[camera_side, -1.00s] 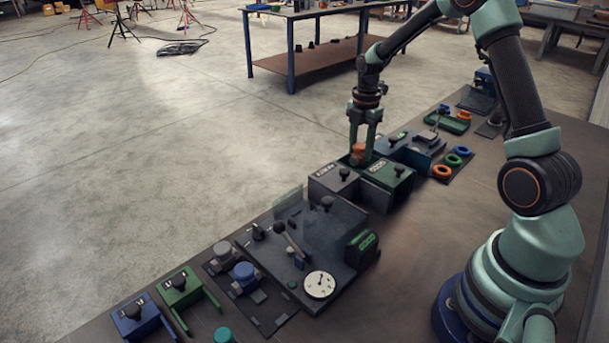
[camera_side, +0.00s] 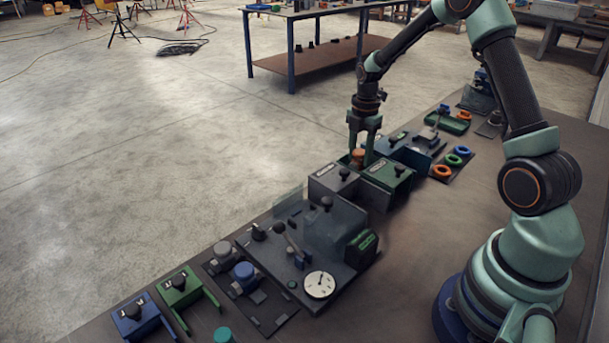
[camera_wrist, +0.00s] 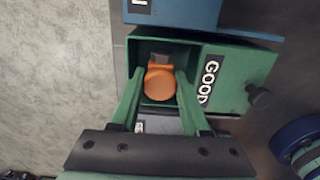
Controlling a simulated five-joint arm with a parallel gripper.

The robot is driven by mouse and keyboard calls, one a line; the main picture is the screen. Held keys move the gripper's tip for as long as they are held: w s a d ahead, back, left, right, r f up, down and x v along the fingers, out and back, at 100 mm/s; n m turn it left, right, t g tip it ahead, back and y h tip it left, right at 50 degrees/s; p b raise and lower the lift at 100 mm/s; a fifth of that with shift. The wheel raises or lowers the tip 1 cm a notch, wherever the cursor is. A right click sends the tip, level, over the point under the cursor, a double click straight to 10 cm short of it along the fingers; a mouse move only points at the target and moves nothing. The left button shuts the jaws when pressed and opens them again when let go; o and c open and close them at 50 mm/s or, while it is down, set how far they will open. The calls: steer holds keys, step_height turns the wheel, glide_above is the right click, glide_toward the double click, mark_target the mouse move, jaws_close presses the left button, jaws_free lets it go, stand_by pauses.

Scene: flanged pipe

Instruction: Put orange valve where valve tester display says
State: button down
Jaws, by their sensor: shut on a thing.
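The orange valve (camera_side: 358,158) is between the fingers of my gripper (camera_side: 361,145), which points down over the back part of the green box (camera_side: 392,178). In the wrist view the round orange valve (camera_wrist: 160,84), with a dark end, sits within the walls of the open green compartment (camera_wrist: 186,60), beside the "GOOD" label. My gripper (camera_wrist: 158,90) is shut on it. Whether the valve touches the compartment floor cannot be told. The valve tester (camera_side: 325,235) has a green-lit display (camera_side: 362,243); its text is too small to read.
A grey box (camera_side: 333,181) stands just left of the green box, and a blue box (camera_wrist: 185,12) adjoins it on the other side. Coloured rings (camera_side: 453,160) lie to the right. Blue and green fixtures (camera_side: 179,287) stand front left. The bench before my base is clear.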

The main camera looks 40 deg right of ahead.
mark_target(360, 151)
steer(key=shift+f, duration=1.1)
stand_by(0.3)
steer(key=shift+c, duration=0.9)
jaws_free()
steer(key=shift+w, duration=0.1)
steer(key=shift+r, duration=0.1)
steer(key=shift+o, duration=0.3)
steer(key=shift+w+d+r, duration=0.1)
steer(key=shift+w+r, duration=0.05)
steer(key=shift+r, duration=1.8)
steer(key=shift+s+r, duration=0.2)
steer(key=shift+r, duration=1.3)
